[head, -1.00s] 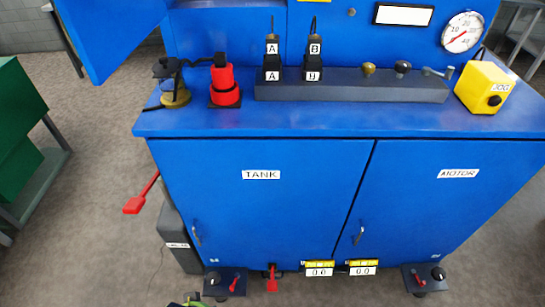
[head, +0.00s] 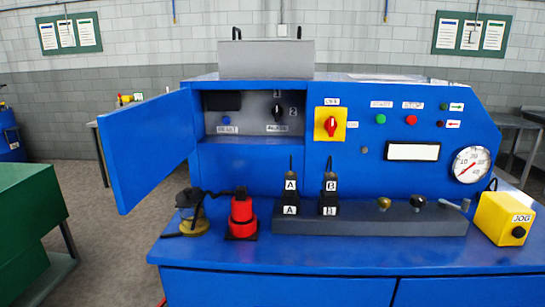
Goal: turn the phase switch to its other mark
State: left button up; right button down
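The phase switch (head: 277,115) is a small black knob on the grey panel inside the open compartment at the left of the blue machine. A mark "2" (head: 292,111) is at its right and another small mark (head: 277,94) is above it. A label (head: 284,128) sits below, too small to read surely. I cannot tell which mark the knob points to. Neither of my grippers is in view.
The compartment's blue door (head: 145,150) stands open to the left. A red-on-yellow main switch (head: 331,124) is right of the compartment. A yellow JOG box (head: 506,218) is at far right.

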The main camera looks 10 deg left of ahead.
aim_at(277, 111)
jog(key=k+j+z, duration=0.1)
jog(key=j+z, duration=0.25)
jog(key=j, duration=2)
